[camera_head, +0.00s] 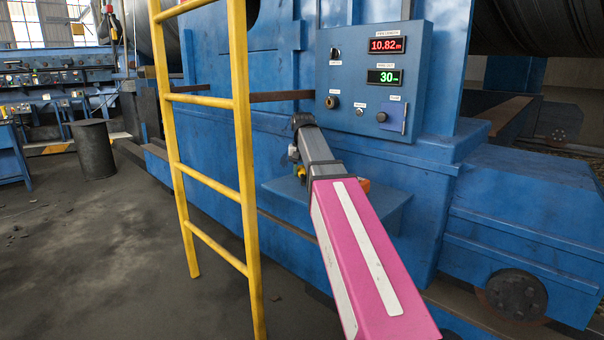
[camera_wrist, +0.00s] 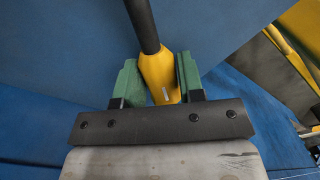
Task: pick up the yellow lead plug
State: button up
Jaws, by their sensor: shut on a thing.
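The yellow lead plug (camera_wrist: 160,77) is in the wrist view, between the two green fingers of my gripper (camera_wrist: 158,82). My gripper is shut on it. A black lead (camera_wrist: 141,22) runs from the plug up out of the picture. In the head view a small yellow piece of the plug (camera_head: 300,171) shows beside my arm's end, above a blue shelf (camera_head: 392,209). My arm hides most of the gripper there.
A blue control panel (camera_head: 347,75) with red and green displays is behind my arm. A yellow ladder (camera_head: 243,120) stands close to the left. A dark drum (camera_head: 96,150) stands farther left. The floor between is mostly clear.

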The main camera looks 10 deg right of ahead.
aim_at(302, 168)
jog(key=shift+r, duration=0.15)
notch_tip(302, 168, up, 4)
jog(key=shift+f, duration=0.1)
jog(key=s+a+r, duration=0.5)
jog(key=a+r, duration=0.1)
jog(key=a, duration=0.4)
jog(key=shift+s+r, duration=0.25)
jog(key=shift+r, duration=0.15)
